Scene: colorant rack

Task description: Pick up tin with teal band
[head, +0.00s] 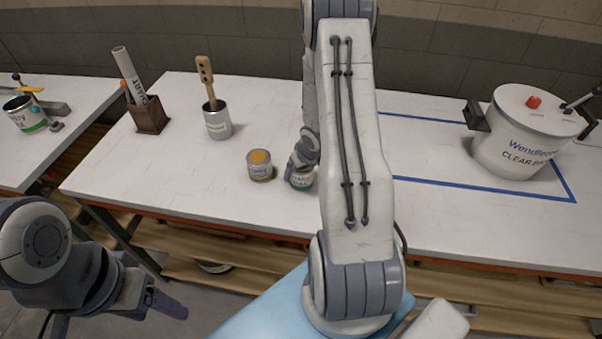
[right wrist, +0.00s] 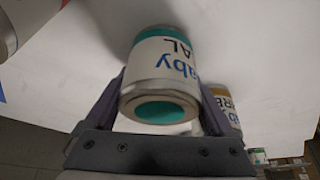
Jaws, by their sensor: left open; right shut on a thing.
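The tin with the teal band (head: 301,184) is at the front middle of the white table, partly hidden behind my right arm in the head view. In the right wrist view the tin (right wrist: 163,65) fills the middle, with a white label, blue lettering and a teal end. My right gripper (right wrist: 160,95) is shut on it, one finger on each side. In the head view that gripper (head: 303,160) is mostly covered by my arm. I cannot tell whether the tin touches the table. My left gripper (head: 160,298) is open and empty, low at the left in front of the table.
A tin with orange contents (head: 260,168) stands close left of the held tin. A grey can with a brush (head: 217,122) and a brown box with a rolled chart (head: 150,116) stand farther left. A large white pot (head: 520,140) is at the right. Another table (head: 75,95) stands left.

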